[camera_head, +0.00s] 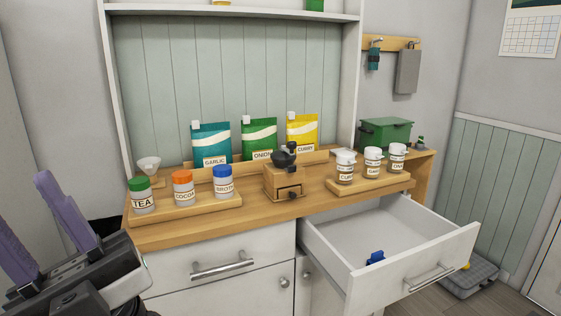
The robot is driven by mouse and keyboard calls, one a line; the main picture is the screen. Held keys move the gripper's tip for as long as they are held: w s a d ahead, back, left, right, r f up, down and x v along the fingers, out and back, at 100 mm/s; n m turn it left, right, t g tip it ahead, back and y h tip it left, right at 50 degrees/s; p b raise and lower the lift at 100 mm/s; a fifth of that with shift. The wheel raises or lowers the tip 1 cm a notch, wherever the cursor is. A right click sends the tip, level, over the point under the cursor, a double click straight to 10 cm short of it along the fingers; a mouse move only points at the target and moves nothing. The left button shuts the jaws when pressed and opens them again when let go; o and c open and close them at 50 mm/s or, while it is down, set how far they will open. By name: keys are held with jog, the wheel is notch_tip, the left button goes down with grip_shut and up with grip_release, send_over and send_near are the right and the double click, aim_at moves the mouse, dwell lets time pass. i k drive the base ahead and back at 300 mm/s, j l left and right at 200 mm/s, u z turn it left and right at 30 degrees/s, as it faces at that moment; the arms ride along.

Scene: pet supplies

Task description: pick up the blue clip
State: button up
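A small blue clip (376,258) lies on the floor of the open white drawer (440,252), near its front left part. It is the only thing I can see in the drawer, and the drawer's front wall may hide part of it. My gripper (33,203) is at the far left of the picture, with two purple fingers spread apart and nothing between them. It is well away from the clip, in front of the counter's left end.
The wooden counter (265,213) bears jars on a left tray (190,216) and a right tray (372,184), with a grinder (284,180) between. Pouches stand behind. The drawer juts out on the right. A grey bin (468,280) sits on the floor beyond it.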

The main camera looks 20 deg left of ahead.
aim_at(376, 257)
jog(key=i+j+z, duration=0.85)
jog(key=k, duration=0.1)
